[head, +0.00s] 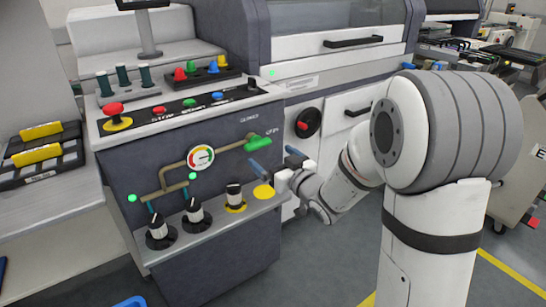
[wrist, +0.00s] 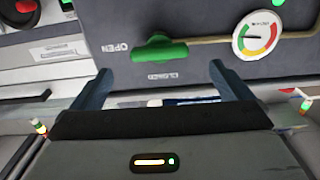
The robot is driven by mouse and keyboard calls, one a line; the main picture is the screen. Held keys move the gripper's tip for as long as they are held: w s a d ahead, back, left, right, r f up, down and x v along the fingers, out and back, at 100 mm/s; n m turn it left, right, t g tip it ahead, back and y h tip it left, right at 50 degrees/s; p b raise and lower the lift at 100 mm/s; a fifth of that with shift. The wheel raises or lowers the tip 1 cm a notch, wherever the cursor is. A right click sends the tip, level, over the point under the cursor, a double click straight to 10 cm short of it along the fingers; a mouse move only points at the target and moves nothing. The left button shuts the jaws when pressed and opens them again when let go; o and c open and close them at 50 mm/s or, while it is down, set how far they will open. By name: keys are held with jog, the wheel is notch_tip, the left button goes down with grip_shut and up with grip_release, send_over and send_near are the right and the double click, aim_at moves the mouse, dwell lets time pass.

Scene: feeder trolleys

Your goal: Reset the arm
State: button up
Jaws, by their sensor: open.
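My gripper (head: 278,160) is open and empty, with its two blue fingers in front of the grey control panel (head: 225,165). In the wrist view my gripper (wrist: 162,72) has one finger at each side, and the green valve handle (wrist: 160,49) shows beyond and between them, not held. The handle (head: 258,142) lies roughly along the pipe line, its free end towards the OPEN label (wrist: 115,48). The CLOSED label (wrist: 162,76) is on another side of it. The wrist view looks turned over compared with the head view. Whether a finger touches the panel is unclear.
A round gauge (head: 201,157) sits by the pipe. Black knobs (head: 194,216) and a yellow disc (head: 263,191) are on the ledge below. A red mushroom button (head: 114,109) is on the upper shelf. Grey floor (head: 310,265) is open below my arm.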

jog(key=s+d+r+m+g+h+p, duration=0.2)
jog(key=s+d+r+h+p, duration=0.25)
jog(key=d+r+p, duration=0.2)
jog(key=s+d+r+m+g+h+p, duration=0.2)
jog(key=s+d+r+h+p, duration=0.1)
jog(key=d+r+h+p, duration=0.35)
jog(key=s+r+m+g+p, duration=0.1)
jog(key=s+r+g+p, duration=0.1)
jog(key=s, duration=0.5)
jog(key=s+r+g+p, duration=0.3)
jog(key=s+r+p, duration=0.1)
jog(key=s+p, duration=0.2)
jog(key=s+d+r+m+g+y+p, duration=0.1)
jog(key=s+r+g+p, duration=0.2)
jog(key=s+p, duration=0.2)
jog(key=s, duration=0.3)
jog(key=shift+s+r+m, duration=0.15)
jog(key=shift+r+m, duration=0.15)
jog(key=shift+r, duration=0.1)
